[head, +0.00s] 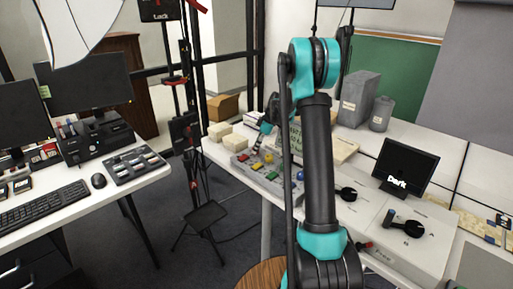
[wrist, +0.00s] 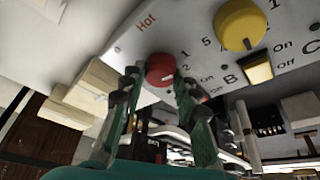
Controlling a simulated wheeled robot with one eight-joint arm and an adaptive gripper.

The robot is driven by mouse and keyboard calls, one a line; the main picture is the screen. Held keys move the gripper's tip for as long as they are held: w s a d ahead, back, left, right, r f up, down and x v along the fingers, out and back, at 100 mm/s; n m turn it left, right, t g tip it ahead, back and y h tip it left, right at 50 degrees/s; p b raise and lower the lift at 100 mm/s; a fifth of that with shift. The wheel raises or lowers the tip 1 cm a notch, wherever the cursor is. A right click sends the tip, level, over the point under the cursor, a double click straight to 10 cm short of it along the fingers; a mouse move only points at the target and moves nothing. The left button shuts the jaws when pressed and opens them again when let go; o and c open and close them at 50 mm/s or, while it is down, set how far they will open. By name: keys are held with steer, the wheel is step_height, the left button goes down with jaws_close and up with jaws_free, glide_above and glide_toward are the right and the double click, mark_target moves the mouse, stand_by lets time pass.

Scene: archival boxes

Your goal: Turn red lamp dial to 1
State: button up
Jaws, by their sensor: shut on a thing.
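The red dial (wrist: 160,68) sits on a grey control panel (wrist: 120,52) in the wrist view, near the word "Hot" and small printed numbers. My gripper (wrist: 158,78) has its two green fingers on either side of the dial and is shut on it. A small pale mark shows on the dial's lower right edge. The dial's exact setting is hard to read. In the head view the panel (head: 284,184) lies on the white desk, and my gripper (head: 260,138) reaches down at its far left end, partly behind my arm.
A yellow dial (wrist: 241,24) and a lit yellow switch (wrist: 258,71) are beside the red dial. Pale boxes (head: 230,136) lie behind the panel.

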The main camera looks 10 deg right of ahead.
steer(key=o, duration=1.2)
steer(key=shift+c, duration=0.2)
steer(key=v, duration=1.2)
steer(key=s+f+m+t+h, duration=0.1)
steer(key=s+f+m, duration=0.2)
steer(key=s, duration=1)
steer(key=s+f+m+t+h, duration=0.1)
steer(key=s+f+m, duration=0.3)
steer(key=s, duration=0.9)
steer(key=s+f+m+h, duration=0.2)
steer(key=s+f+m, duration=0.2)
steer(key=s, duration=1)
steer(key=m, duration=0.3)
steer(key=shift+a+t, duration=0.4)
